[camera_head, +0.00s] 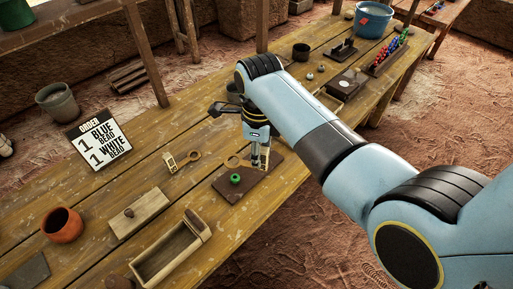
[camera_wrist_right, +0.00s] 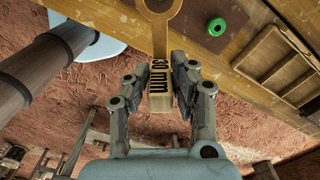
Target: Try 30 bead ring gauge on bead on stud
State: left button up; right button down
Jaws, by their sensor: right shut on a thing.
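My right gripper (camera_head: 262,164) is shut on the handle of the 30 mm ring gauge (camera_wrist_right: 160,90), whose "30 mm" marking shows between the fingers in the right wrist view. The gauge's ring (camera_head: 232,161) reaches out from the fingers above the far side of a dark board (camera_head: 262,182). A green bead (camera_head: 235,179) sits on this board. It also shows in the right wrist view (camera_wrist_right: 217,27), to the right of the ring and apart from it. The stud under the bead cannot be made out. My left gripper is not in view.
Another ring gauge (camera_head: 193,155) lies on the table beside a small brass-coloured piece (camera_head: 170,163). An open wooden box (camera_head: 160,267), a lidded block (camera_head: 126,218) and an orange pot (camera_head: 62,225) stand at the front left. An order sign (camera_head: 99,142) stands behind. Coloured beads (camera_head: 396,47) line a far rack.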

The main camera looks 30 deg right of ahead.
jog(key=shift+w+f, duration=0.1)
notch_tip(320, 180, down, 3)
jog(key=shift+f+b, duration=0.15)
jog(key=shift+b, duration=0.95)
jog(key=shift+w+f+b, duration=0.1)
jog(key=shift+f+b, duration=0.3)
jog(key=shift+f, duration=0.35)
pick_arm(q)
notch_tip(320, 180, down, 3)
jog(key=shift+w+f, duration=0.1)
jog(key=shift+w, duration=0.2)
pick_arm(e)
jog(key=shift+f, duration=0.15)
pick_arm(q)
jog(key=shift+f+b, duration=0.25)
jog(key=shift+b, duration=0.1)
pick_arm(e)
jog(key=shift+f, duration=0.55)
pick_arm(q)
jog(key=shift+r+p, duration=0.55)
